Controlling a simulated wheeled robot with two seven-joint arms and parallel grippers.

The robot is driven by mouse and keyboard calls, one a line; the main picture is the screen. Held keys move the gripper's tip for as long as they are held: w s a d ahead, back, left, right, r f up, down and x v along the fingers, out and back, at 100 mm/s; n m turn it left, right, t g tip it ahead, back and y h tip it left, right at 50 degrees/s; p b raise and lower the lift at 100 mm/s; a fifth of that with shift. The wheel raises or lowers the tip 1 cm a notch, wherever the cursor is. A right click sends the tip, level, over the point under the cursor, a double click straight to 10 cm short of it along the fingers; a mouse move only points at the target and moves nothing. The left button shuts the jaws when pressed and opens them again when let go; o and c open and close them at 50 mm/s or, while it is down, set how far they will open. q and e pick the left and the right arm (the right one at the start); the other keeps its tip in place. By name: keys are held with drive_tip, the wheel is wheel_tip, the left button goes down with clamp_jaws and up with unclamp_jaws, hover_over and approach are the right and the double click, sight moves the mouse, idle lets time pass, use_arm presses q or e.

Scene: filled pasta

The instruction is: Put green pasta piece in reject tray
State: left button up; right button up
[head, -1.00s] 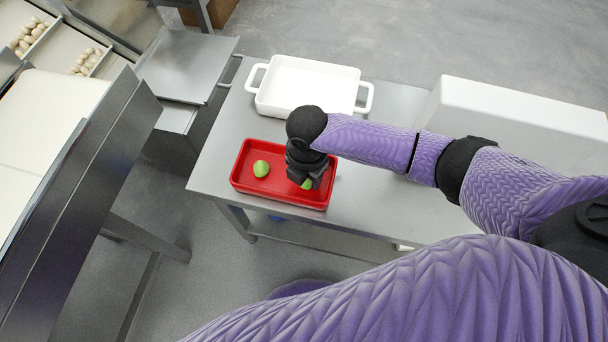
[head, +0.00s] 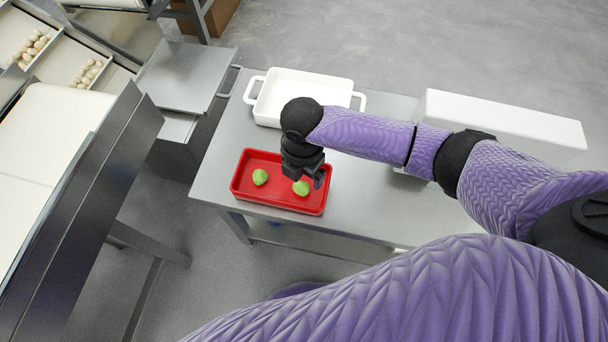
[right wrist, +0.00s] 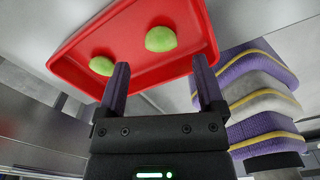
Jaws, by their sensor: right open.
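A red tray (head: 279,201) sits on the grey metal table. Two green pasta pieces lie in it: one on the left (head: 260,177) and one on the right (head: 301,187). My right gripper (head: 304,182) is open and empty just above the tray, beside the right piece. In the right wrist view, the red tray (right wrist: 140,64) lies beyond my open fingers (right wrist: 161,85), with one green piece (right wrist: 160,39) between and past the fingertips and the other (right wrist: 102,65) near the left finger. My left gripper is not in view.
A white two-handled dish (head: 304,91) stands behind the red tray. A white box (head: 500,127) stands at the table's right back. At the left is a conveyor (head: 33,135) with bins of pale pasta pieces (head: 84,74).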

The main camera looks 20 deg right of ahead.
sight(303, 184)
use_arm(q)
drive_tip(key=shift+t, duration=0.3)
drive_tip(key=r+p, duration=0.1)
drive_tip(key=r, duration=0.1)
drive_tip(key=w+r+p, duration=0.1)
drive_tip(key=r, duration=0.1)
drive_tip(key=shift+p, duration=0.35)
use_arm(e)
wheel_tip(303, 184, up, 7)
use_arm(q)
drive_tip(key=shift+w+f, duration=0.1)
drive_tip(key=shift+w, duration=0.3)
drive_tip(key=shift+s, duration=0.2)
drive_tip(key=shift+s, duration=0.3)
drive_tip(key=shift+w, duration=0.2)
